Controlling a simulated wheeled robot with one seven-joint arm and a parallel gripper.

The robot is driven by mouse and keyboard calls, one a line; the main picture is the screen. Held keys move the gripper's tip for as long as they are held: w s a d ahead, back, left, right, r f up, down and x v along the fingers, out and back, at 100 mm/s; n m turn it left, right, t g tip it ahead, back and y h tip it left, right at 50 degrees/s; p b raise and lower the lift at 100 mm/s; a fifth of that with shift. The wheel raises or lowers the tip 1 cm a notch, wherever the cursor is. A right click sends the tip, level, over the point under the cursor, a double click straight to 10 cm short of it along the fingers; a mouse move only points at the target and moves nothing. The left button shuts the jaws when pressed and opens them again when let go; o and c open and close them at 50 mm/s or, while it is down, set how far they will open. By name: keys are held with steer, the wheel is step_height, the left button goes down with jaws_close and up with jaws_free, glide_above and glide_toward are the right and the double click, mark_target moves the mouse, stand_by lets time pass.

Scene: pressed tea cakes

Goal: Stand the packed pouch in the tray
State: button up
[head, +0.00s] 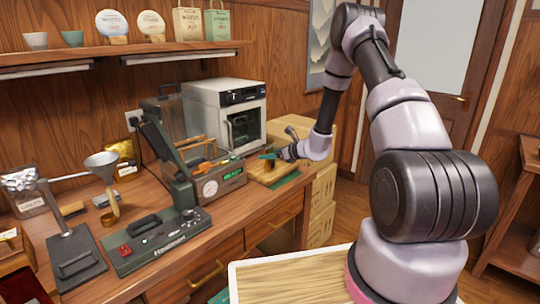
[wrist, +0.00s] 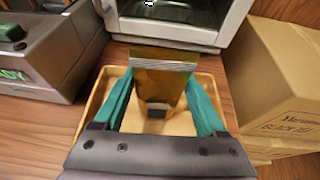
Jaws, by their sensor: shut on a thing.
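The packed pouch (wrist: 158,80) is amber-gold with a silvery band near its top and a small dark label low on its front. My gripper (wrist: 158,92) has teal fingers, one on each side of the pouch, and is shut on it. The pouch looks upright, over or in the pale wooden tray (wrist: 184,126). I cannot tell whether its base touches the tray floor. In the head view my gripper (head: 270,156) is at the tray (head: 262,180) on the right end of the counter, and the pouch is small and mostly hidden there.
A white oven-like appliance (head: 228,110) stands behind the tray. A machine with a green display (head: 222,180) is close on the left. Cardboard boxes (wrist: 285,85) are stacked close on the right. A sealer (head: 160,240) and a funnel stand (head: 104,170) are further left.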

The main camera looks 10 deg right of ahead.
steer(key=shift+f, duration=0.15)
steer(key=o, duration=1.4)
